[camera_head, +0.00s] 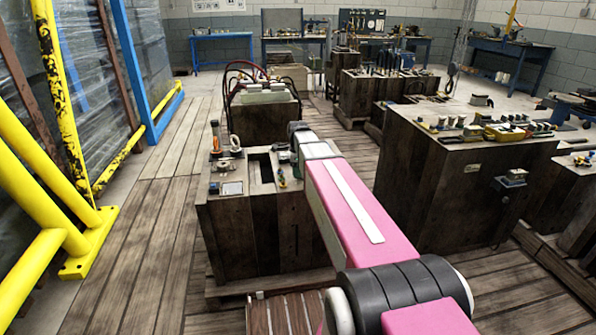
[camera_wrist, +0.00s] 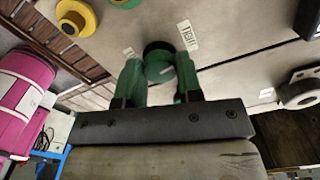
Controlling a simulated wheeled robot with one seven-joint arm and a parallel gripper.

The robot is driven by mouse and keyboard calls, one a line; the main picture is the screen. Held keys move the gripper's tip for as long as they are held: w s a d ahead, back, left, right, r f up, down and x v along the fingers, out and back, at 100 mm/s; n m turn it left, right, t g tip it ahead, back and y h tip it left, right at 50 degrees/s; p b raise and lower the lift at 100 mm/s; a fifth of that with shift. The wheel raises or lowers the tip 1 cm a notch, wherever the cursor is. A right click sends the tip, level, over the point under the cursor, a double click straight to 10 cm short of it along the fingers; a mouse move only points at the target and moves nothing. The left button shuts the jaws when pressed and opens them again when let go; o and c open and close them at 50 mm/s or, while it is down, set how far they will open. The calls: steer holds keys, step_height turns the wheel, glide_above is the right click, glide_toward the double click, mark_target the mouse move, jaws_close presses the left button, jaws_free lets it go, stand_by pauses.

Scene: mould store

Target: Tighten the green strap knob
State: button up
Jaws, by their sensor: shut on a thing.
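In the wrist view, the green knob (camera_wrist: 159,73) with a black collar sits between the two green fingers of my gripper (camera_wrist: 158,62). The fingers are shut on it, one on either side. The knob stands against a pale grey-brown surface. A small white label with dark lettering (camera_wrist: 188,35) lies just beside it, and another small label (camera_wrist: 128,52) is by the left finger. In the head view, my pink arm reaches to the dark wooden block (camera_head: 232,235), and my gripper and the knob cannot be made out there.
A yellow round part (camera_wrist: 75,18) is at the wrist view's upper left, and a pale ring-shaped part (camera_wrist: 300,90) at its right. In the head view, a larger dark block (camera_head: 430,185) stands right of my arm. A yellow frame (camera_head: 95,245) stands left, with clear plank floor (camera_head: 150,220) between.

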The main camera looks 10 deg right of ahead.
steer(key=shift+m, duration=1.2)
steer(key=o, duration=0.9)
steer(key=shift+r, duration=0.1)
step_height(320, 180, up, 11)
steer(key=shift+f, duration=0.15)
steer(key=shift+s, duration=0.1)
